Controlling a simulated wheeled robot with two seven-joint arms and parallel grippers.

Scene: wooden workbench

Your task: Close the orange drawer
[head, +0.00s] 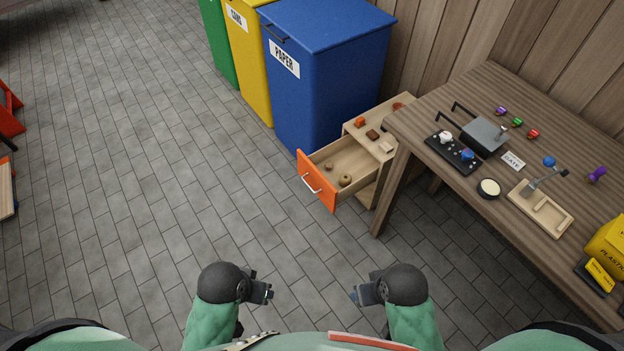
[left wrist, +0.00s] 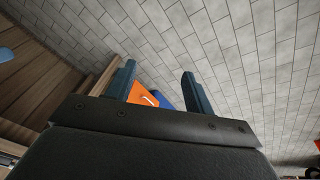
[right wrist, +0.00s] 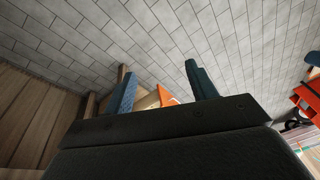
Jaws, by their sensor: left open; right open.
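The orange drawer (head: 317,181) is pulled out of a light wooden cabinet (head: 372,134) beside the workbench. Its orange front has a white bar handle (head: 310,184) and faces left, toward the open floor. Small round brown objects (head: 345,180) lie inside it. My left gripper (head: 268,290) is open and empty, low in the head view and well apart from the drawer. My right gripper (head: 356,294) is also open and empty, to the right of the left one. The orange front also shows between the fingers in the left wrist view (left wrist: 142,96) and partly in the right wrist view (right wrist: 167,97).
The workbench (head: 420,170) with several small items stands at right, its near leg (head: 391,196) close to the drawer. A blue paper bin (head: 325,75) stands behind the drawer, with yellow (head: 250,60) and green bins to its left.

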